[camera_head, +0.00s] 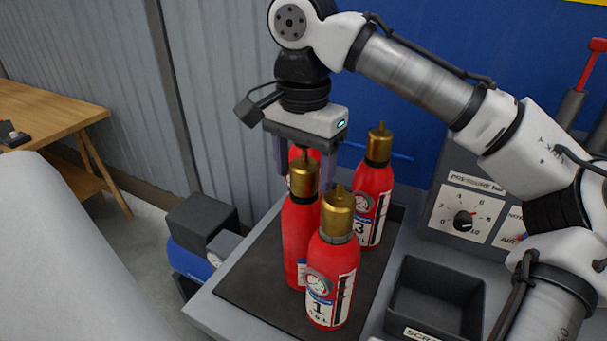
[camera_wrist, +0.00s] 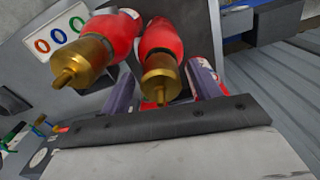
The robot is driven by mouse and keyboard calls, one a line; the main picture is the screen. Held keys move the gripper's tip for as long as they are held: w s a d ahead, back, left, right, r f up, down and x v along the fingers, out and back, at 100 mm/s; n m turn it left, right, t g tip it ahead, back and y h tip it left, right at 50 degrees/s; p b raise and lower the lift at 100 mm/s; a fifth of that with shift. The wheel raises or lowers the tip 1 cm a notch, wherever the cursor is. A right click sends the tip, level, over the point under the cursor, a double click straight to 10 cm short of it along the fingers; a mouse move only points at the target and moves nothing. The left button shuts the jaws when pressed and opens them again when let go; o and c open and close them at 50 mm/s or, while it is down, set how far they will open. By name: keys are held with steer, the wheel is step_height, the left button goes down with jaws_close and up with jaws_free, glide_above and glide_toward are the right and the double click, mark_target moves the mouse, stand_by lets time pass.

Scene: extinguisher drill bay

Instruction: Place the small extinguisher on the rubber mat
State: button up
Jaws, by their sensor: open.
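Several red extinguishers with brass tops stand close together on a dark rubber mat (camera_head: 248,268). One marked 1 (camera_head: 330,275) is in front, one (camera_head: 296,235) is just behind it to the left, and one marked 3 (camera_head: 373,200) is at the back right. More red shows between my fingers, mostly hidden. My gripper (camera_head: 304,170) is open, pointing down over the back of the group. In the wrist view, one extinguisher (camera_wrist: 160,45) has its brass top between my fingers (camera_wrist: 160,95), and another (camera_wrist: 112,35) is to the left. I cannot tell which is the small one, or whether my fingers touch any.
A black bin (camera_head: 435,300) stands right of the mat, below a grey panel with a dial (camera_head: 464,221). A blue and black machine (camera_head: 200,245) is left of the bench. A wooden table (camera_head: 50,115) is at the far left. The mat's left front part is bare.

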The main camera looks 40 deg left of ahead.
step_height(320, 180, up, 11)
steer(key=shift+f, duration=0.15)
stand_by(0.6)
